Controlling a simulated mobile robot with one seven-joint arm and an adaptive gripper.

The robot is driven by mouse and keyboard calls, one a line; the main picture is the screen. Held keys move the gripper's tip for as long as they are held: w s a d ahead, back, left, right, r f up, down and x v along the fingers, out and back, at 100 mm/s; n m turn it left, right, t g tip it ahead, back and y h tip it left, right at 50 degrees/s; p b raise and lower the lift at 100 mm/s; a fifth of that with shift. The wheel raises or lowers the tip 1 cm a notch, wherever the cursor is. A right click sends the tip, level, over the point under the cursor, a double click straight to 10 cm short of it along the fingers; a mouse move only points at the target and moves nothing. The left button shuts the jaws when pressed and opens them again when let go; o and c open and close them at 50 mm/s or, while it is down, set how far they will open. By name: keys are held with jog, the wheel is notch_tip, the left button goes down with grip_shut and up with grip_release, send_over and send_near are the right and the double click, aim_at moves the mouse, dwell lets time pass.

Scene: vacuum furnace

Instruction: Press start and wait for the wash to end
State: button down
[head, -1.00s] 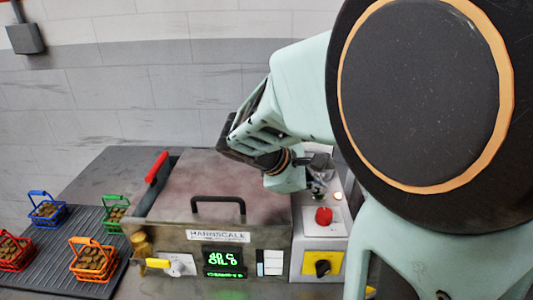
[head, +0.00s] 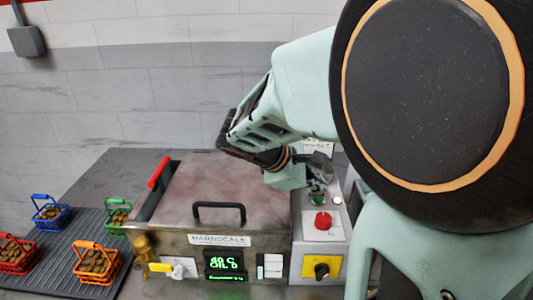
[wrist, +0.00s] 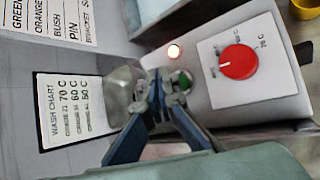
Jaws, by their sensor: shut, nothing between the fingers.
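My gripper (wrist: 160,92) is shut and empty, with its fingertips at the green start button (wrist: 186,80) on the control panel. In the head view my gripper (head: 318,178) is just above the green button (head: 316,198); I cannot tell whether it touches. The washer (head: 220,215) has its lid down, with a black handle (head: 219,206) on top. Its display (head: 224,264) shows green text, apparently a temperature and an oil reading; the lower line is too small to read. A small lamp (wrist: 174,51) beside the button glows pale.
A red dial (head: 323,221) and a black knob on a yellow plate (head: 321,267) sit below the button. A red lever (head: 159,170) stands at the lid's left. Several coloured baskets of parts stand on the ribbed tray (head: 60,262) at left. A wash chart (wrist: 75,110) lies near the fingers.

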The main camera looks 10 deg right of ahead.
aim_at(316, 199)
jog(key=shift+r+p, duration=1.6)
jog(key=shift+r, duration=0.65)
jog(key=shift+f, duration=0.1)
jog(key=shift+w, duration=0.1)
